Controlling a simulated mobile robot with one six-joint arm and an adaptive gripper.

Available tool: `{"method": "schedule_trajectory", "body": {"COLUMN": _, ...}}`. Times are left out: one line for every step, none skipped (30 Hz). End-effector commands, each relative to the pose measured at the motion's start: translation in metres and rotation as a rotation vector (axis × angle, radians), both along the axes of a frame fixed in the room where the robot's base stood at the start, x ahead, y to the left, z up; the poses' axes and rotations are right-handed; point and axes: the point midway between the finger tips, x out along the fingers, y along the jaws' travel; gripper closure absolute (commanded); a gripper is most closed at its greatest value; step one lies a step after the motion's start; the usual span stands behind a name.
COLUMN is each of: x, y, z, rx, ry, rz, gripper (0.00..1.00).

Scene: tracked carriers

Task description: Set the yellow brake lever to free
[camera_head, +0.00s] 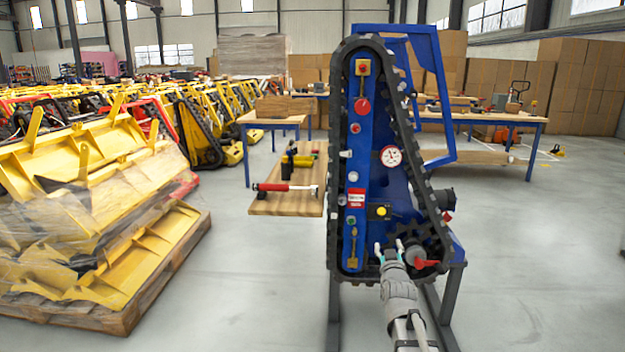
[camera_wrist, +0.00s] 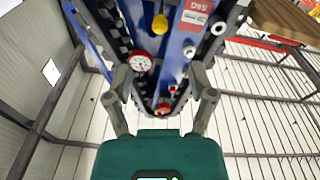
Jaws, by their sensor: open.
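The blue tracked carrier (camera_head: 375,130) stands upright in the middle of the head view, framed by a black track. A yellow knob-like part (camera_head: 382,211) sits on its lower blue face; it also shows in the wrist view (camera_wrist: 160,23). A brass-yellow lever-shaped part (camera_head: 353,245) sits lower left, on the narrow panel. I cannot tell which is the brake lever, or its setting. My gripper (camera_head: 389,248) is in front of the carrier's lower part, below the yellow knob. In the wrist view its fingers (camera_wrist: 161,95) are apart, with nothing held between them.
A round gauge (camera_head: 390,157), a red-and-white label (camera_head: 355,198) and a red lever (camera_head: 425,264) are on the carrier. A wooden board (camera_head: 285,205) with tools juts out at left. A pallet of yellow parts (camera_head: 120,315) stands far left.

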Motion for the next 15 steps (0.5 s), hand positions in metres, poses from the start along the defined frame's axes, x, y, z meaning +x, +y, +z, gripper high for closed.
{"method": "schedule_trajectory", "body": {"x": -0.002, "y": 0.002, "z": -0.004, "rx": 0.005, "ry": 0.023, "rz": 0.005, "gripper": 0.29}}
{"method": "schedule_trajectory", "body": {"x": -0.002, "y": 0.003, "z": -0.007, "rx": 0.008, "ry": 0.039, "rz": 0.008, "gripper": 0.29}}
{"method": "schedule_trajectory", "body": {"x": -0.003, "y": 0.004, "z": -0.012, "rx": 0.013, "ry": 0.062, "rz": 0.013, "gripper": 0.29}}
{"method": "schedule_trajectory", "body": {"x": -0.004, "y": 0.005, "z": -0.015, "rx": 0.016, "ry": 0.079, "rz": 0.016, "gripper": 0.29}}
{"method": "schedule_trajectory", "body": {"x": -0.005, "y": 0.006, "z": -0.018, "rx": 0.019, "ry": 0.098, "rz": 0.019, "gripper": 0.29}}
{"method": "schedule_trajectory", "body": {"x": -0.007, "y": 0.008, "z": -0.023, "rx": 0.025, "ry": 0.124, "rz": 0.024, "gripper": 0.29}}
{"method": "schedule_trajectory", "body": {"x": -0.008, "y": 0.009, "z": -0.027, "rx": 0.030, "ry": 0.145, "rz": 0.028, "gripper": 0.29}}
{"method": "schedule_trajectory", "body": {"x": -0.010, "y": 0.010, "z": -0.032, "rx": 0.034, "ry": 0.170, "rz": 0.032, "gripper": 0.29}}
{"method": "schedule_trajectory", "body": {"x": -0.012, "y": 0.012, "z": -0.038, "rx": 0.041, "ry": 0.205, "rz": 0.038, "gripper": 0.29}}
{"method": "schedule_trajectory", "body": {"x": -0.015, "y": 0.014, "z": -0.044, "rx": 0.047, "ry": 0.234, "rz": 0.043, "gripper": 0.29}}
{"method": "schedule_trajectory", "body": {"x": -0.017, "y": 0.016, "z": -0.050, "rx": 0.054, "ry": 0.266, "rz": 0.046, "gripper": 0.29}}
{"method": "schedule_trajectory", "body": {"x": -0.022, "y": 0.018, "z": -0.058, "rx": 0.061, "ry": 0.312, "rz": 0.052, "gripper": 0.29}}
{"method": "schedule_trajectory", "body": {"x": -0.025, "y": 0.020, "z": -0.065, "rx": 0.070, "ry": 0.350, "rz": 0.056, "gripper": 0.29}}
{"method": "schedule_trajectory", "body": {"x": -0.029, "y": 0.022, "z": -0.072, "rx": 0.078, "ry": 0.389, "rz": 0.059, "gripper": 0.29}}
{"method": "schedule_trajectory", "body": {"x": -0.035, "y": 0.024, "z": -0.081, "rx": 0.087, "ry": 0.437, "rz": 0.063, "gripper": 0.29}}
